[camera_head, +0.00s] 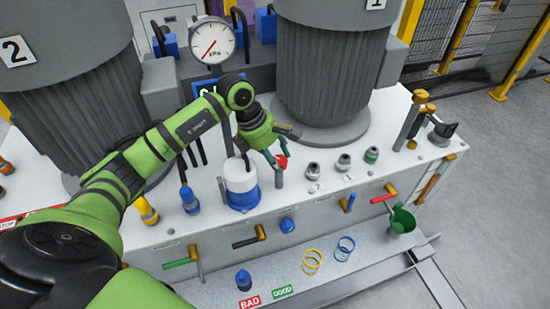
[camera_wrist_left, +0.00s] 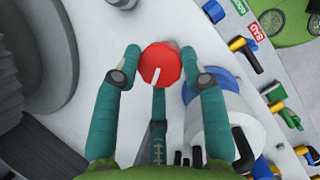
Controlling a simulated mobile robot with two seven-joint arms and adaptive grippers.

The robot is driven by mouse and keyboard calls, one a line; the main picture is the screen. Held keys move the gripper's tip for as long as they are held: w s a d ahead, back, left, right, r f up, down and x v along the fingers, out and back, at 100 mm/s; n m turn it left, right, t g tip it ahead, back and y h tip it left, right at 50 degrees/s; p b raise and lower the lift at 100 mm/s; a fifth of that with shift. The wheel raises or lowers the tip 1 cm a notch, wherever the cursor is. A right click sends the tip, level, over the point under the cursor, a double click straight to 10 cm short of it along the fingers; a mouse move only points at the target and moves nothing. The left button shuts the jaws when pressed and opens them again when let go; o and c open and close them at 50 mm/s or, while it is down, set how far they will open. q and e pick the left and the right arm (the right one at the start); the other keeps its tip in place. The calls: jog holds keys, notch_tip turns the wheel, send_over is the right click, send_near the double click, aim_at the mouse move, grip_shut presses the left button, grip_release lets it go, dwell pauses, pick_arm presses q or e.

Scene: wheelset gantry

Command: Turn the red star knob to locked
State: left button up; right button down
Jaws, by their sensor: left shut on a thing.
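The red star knob (camera_head: 282,162) stands on the white bench top in the head view, to the right of the white and blue canister (camera_head: 240,178). In the left wrist view the red knob (camera_wrist_left: 160,64) shows as a round red disc with a white pointer line running down from its middle. My left gripper (camera_head: 275,160) is at the knob, with its two green fingers on opposite sides; in the wrist view the left gripper (camera_wrist_left: 161,61) is shut on it. The lock markings cannot be read. My right gripper is not in view.
Two large grey ribbed cylinders, one behind the knob (camera_head: 318,75), rise from the bench. Several small fittings (camera_head: 343,161) stand right of the knob. A round gauge (camera_head: 211,43) is behind. Valve handles line the front face. The lower shelf holds yellow rings (camera_head: 312,261) and blue rings (camera_head: 344,249).

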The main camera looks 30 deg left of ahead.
pick_arm(q)
jog(key=n, duration=0.1)
jog(key=n+b, duration=0.1)
jog(key=d+n+t, duration=0.1)
jog(key=shift+s+f+n+y+b, duration=0.25)
jog(key=shift+n+y+b, duration=0.05)
jog(key=shift+n+y, duration=0.1)
jog(key=n+y+b, duration=0.1)
jog(key=n, duration=0.2)
jog(key=shift+t+b, duration=0.4)
jog(key=n+b, duration=0.1)
jog(key=n, duration=0.1)
jog(key=n+y+b, duration=0.1)
jog(key=n, duration=0.1)
jog(key=shift+d+r+n+y, duration=0.1)
jog(key=shift+r+n+y, duration=0.1)
jog(key=shift+n+y, duration=0.1)
jog(key=shift+r+n, duration=0.1)
jog(key=shift+n, duration=0.4)
jog(key=shift+w+y, duration=0.1)
jog(key=shift+y, duration=0.2)
jog(key=o, duration=1.1)
jog(key=shift+w, duration=0.2)
jog(key=shift+s, duration=0.1)
